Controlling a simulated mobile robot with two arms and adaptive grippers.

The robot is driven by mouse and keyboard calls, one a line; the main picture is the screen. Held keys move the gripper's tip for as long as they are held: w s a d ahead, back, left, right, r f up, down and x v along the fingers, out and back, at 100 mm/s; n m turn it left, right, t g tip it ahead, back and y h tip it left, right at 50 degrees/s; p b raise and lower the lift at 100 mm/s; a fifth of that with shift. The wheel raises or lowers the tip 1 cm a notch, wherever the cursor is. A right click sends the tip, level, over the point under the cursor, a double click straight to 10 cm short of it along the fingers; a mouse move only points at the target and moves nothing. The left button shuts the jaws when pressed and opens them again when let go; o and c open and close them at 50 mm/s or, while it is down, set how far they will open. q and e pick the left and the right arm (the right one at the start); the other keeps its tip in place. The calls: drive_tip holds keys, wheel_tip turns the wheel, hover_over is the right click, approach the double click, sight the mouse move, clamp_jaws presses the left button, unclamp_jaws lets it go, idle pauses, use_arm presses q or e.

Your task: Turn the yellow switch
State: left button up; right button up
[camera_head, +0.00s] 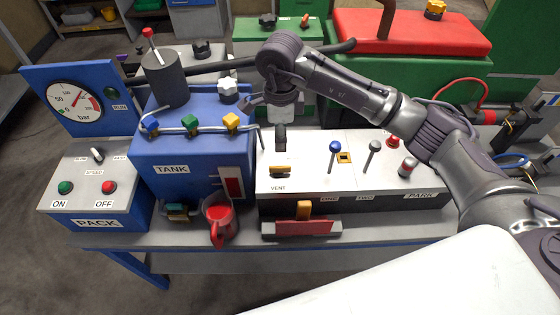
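A yellow switch handle (280,169) sits on the white panel top above the VENT label. It lies crosswise. My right gripper (271,146) reaches in from the right and points down above and behind this handle, apart from it. Its dark fingers look spread, with nothing between them. My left gripper is not in view.
The panel also carries a blue-knobbed lever (335,147), a grey-knobbed lever (375,146) and a red button (393,141). The blue PACK box (95,190) with a gauge stands left. Green cabinets stand behind.

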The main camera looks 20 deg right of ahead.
sight(280, 166)
wheel_tip(280, 166, down, 11)
drive_tip(key=shift+p, duration=1.2)
clamp_jaws()
